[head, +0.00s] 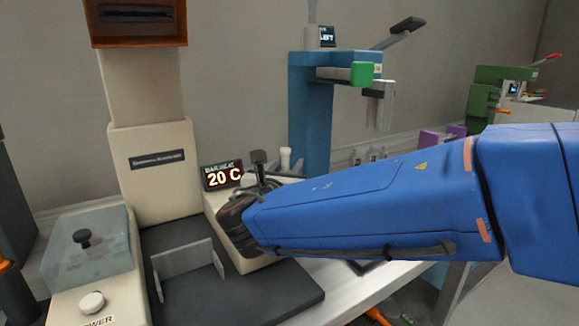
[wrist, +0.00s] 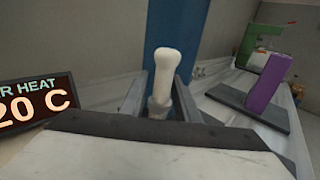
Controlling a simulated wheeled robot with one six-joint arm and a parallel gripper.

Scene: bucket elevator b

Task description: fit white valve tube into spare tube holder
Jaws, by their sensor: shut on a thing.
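The white valve tube (wrist: 165,68) stands upright in the wrist view, with a rounded top and a narrower neck. My gripper (wrist: 160,98) has one grey finger on each side of the tube's lower part and is shut on it. The tube's lower end is hidden by the pale block edge in front. I cannot make out the spare tube holder for certain in either view.
A display reading 20 C (head: 222,176) stands close left of the gripper. A blue stand (head: 309,110) with a green-tipped arm stands behind. A purple block (wrist: 268,85) is at the right in the wrist view.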

